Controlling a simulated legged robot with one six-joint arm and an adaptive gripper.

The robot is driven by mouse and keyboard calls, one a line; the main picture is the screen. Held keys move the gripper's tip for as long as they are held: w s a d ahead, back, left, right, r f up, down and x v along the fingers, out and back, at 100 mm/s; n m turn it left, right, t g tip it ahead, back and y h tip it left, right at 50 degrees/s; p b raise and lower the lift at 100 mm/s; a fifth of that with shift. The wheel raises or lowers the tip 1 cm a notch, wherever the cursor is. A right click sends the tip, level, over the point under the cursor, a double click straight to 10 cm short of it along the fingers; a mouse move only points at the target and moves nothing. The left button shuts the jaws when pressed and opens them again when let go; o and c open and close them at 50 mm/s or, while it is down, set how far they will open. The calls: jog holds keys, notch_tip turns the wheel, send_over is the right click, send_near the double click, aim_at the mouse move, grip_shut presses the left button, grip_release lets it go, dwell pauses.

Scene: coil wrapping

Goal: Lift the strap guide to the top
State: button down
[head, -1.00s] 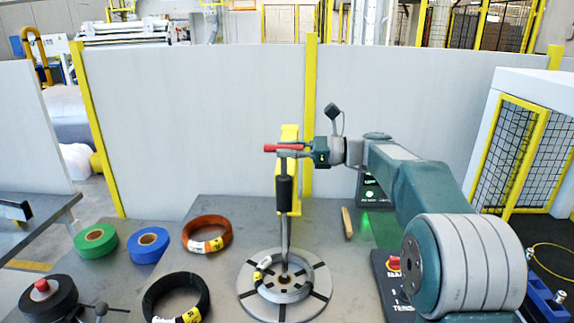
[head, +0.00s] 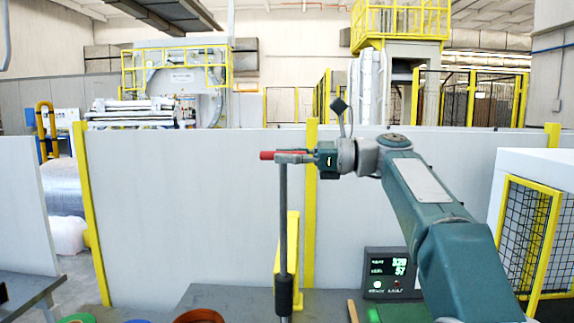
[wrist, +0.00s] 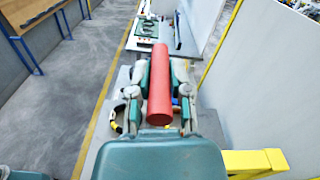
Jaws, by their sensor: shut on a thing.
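The strap guide shows in the head view as a thin upright grey rod (head: 283,220) with a red handle (head: 267,155) across its top. The rod rises out of a dark sleeve (head: 284,290) near the bottom edge. My gripper (head: 290,157) is shut on the red handle, well above the top of the yellow post (head: 292,250). In the wrist view the red handle (wrist: 160,85) lies between my gripper's two fingers (wrist: 159,95). The rod's lower end and the turntable are out of the head view.
A display box (head: 391,272) with lit green digits stands on the table, right of the rod. A pale partition (head: 200,200) runs behind. A yellow-framed mesh enclosure (head: 528,230) is at the right. Only the tops of the coils (head: 199,316) show. Air around the handle is clear.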

jog(key=shift+r, duration=0.2)
jog(key=c, duration=0.7)
grip_release()
jog(key=shift+o, duration=0.7)
jog(key=shift+w+a+f, duration=0.1)
jog(key=shift+w, duration=0.05)
jog(key=d, duration=1.2)
jog(key=shift+f, duration=0.1)
